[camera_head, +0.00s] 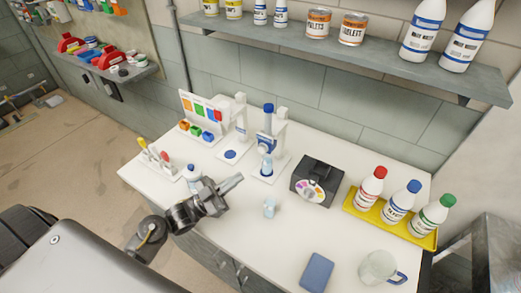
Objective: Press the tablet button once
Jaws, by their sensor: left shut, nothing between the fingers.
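Two white dispenser stands are at the back of the white counter. The left stand (240,121) has a round blue disc (230,154) on its base, which looks like a button; I cannot read any label on it. The right stand (279,125) holds an upright tube with a blue cap (268,107), and a small vial (266,165) is on its base. My left gripper (237,180) is shut and empty, above the counter in front of the stands. It is apart from the disc, nearer to me. My right gripper is out of view.
A small bottle (192,176) stands close left of my left gripper, and a small clear vial (269,207) to its right. Farther right are a black device (319,177), a yellow tray (362,210) with three bottles, a glass jug (377,269) and a blue pad (317,271). A loaded shelf (350,54) hangs above.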

